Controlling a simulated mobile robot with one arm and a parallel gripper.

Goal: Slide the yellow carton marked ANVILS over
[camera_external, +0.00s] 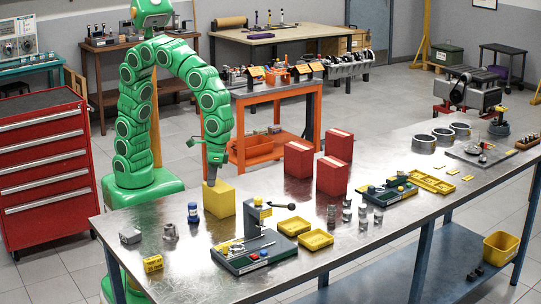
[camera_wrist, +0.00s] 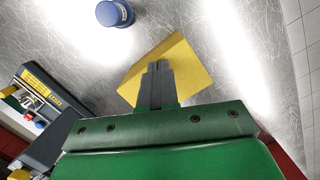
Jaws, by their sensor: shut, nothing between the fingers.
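A plain yellow carton (camera_external: 221,201) stands upright on the metal workbench near its left back edge. No marking is legible on its visible faces. In the wrist view the carton (camera_wrist: 192,72) lies right under my fingers, turned at an angle. My gripper (camera_external: 211,182) points down at the carton's back left side; it also shows in the wrist view (camera_wrist: 159,66). The fingers are shut with nothing between them. They overlap the carton in both views, and I cannot tell whether they touch it. They hide part of the carton in the wrist view.
Several red cartons (camera_external: 299,160) stand farther right. A small yellow box (camera_external: 153,264) lies near the front left edge. Bare bench lies between the carton and red cartons.

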